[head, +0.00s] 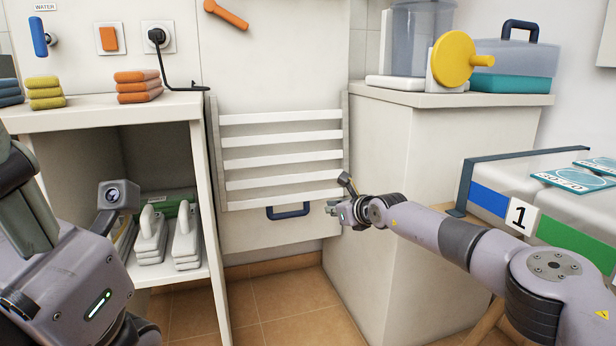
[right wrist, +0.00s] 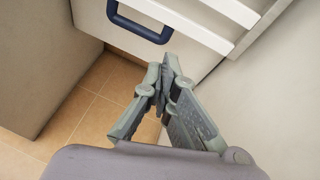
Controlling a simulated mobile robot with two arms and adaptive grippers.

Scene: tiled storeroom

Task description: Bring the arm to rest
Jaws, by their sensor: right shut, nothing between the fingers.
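My right arm (head: 470,243) reaches in from the right in the head view. Its gripper (head: 333,208) is in front of the white slatted panel, just right of the dark blue handle (head: 288,211). In the right wrist view the right gripper (right wrist: 164,78) is shut with nothing between its fingers. The handle (right wrist: 140,24) shows there at the upper left, apart from the fingertips. My left arm (head: 75,270) is at the lower left of the head view; its fingers do not show clearly.
A cabinet (head: 216,230) with white irons on its shelf stands left. A counter block (head: 390,150) with a yellow-knobbed device (head: 454,58) stands right, close to the right gripper. Tiled floor (head: 270,300) is clear.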

